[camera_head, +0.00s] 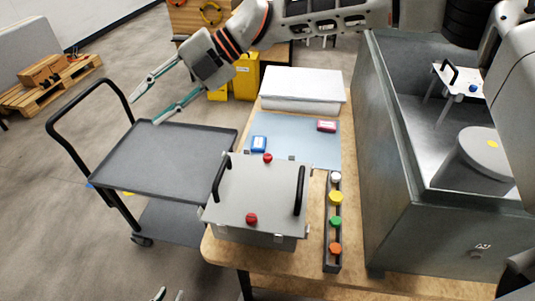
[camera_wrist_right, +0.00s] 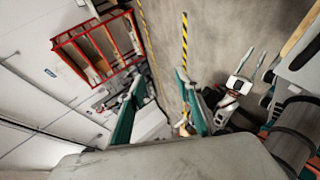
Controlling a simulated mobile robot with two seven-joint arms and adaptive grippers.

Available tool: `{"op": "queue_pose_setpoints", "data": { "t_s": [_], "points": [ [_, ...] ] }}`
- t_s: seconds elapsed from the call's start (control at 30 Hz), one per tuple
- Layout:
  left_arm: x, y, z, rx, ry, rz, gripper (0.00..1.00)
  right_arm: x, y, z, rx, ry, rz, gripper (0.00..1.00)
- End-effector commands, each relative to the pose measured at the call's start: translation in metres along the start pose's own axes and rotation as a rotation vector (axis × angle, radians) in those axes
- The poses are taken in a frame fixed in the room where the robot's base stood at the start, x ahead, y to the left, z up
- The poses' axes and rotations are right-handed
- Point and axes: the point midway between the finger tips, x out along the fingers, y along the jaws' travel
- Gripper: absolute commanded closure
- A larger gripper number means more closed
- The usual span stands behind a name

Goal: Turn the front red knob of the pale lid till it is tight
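The pale lid (camera_head: 272,190) lies on a grey box at the front of the wooden table, with a black handle along its left and right sides. The front red knob (camera_head: 251,218) stands near the lid's front edge, and a second red knob (camera_head: 267,157) near its back edge. How tight either knob is cannot be told. My left gripper (camera_head: 169,295) shows only its two fingertips at the bottom edge, apart and empty, left of and below the lid. My right gripper (camera_head: 147,103) is open and empty over the trolley, fingers spread; they also show in the right wrist view (camera_wrist_right: 158,105).
A rack of coloured caps (camera_head: 333,255) stands right of the lid. A blue mat (camera_head: 290,150) with a blue and a red item lies behind it, then a white box (camera_head: 302,95). A black trolley (camera_head: 165,160) is at left, a grey machine (camera_head: 400,220) at right.

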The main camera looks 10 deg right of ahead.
Motion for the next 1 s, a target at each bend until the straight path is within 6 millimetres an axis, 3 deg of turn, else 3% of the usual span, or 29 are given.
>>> {"op": "queue_pose_setpoints", "data": {
  "t_s": [0.1, 0.27, 0.4, 0.6, 0.8, 1.0],
  "points": [
    [0.003, 0.003, 0.004, -0.001, 0.001, 0.004, 0.74, -0.003, -0.038, -0.012, -0.308, 0.076, -0.126, 0.66],
    [0.005, 0.005, 0.007, -0.002, 0.002, 0.006, 0.74, -0.017, -0.092, -0.014, -0.701, 0.191, -0.304, 0.66],
    [0.007, 0.006, 0.01, -0.002, 0.003, 0.007, 0.74, -0.04, -0.139, -0.004, -1.005, 0.31, -0.468, 0.66],
    [0.01, 0.007, 0.014, -0.001, 0.005, 0.01, 0.74, -0.084, -0.194, 0.025, -1.354, 0.505, -0.704, 0.66],
    [0.012, 0.008, 0.015, 0.0, 0.009, 0.012, 0.74, -0.122, -0.223, 0.05, -1.539, 0.663, -0.873, 0.66],
    [0.012, 0.008, 0.012, 0.0, 0.014, 0.012, 0.74, -0.136, -0.233, 0.059, -1.591, 0.722, -0.931, 0.66]
  ]
}}
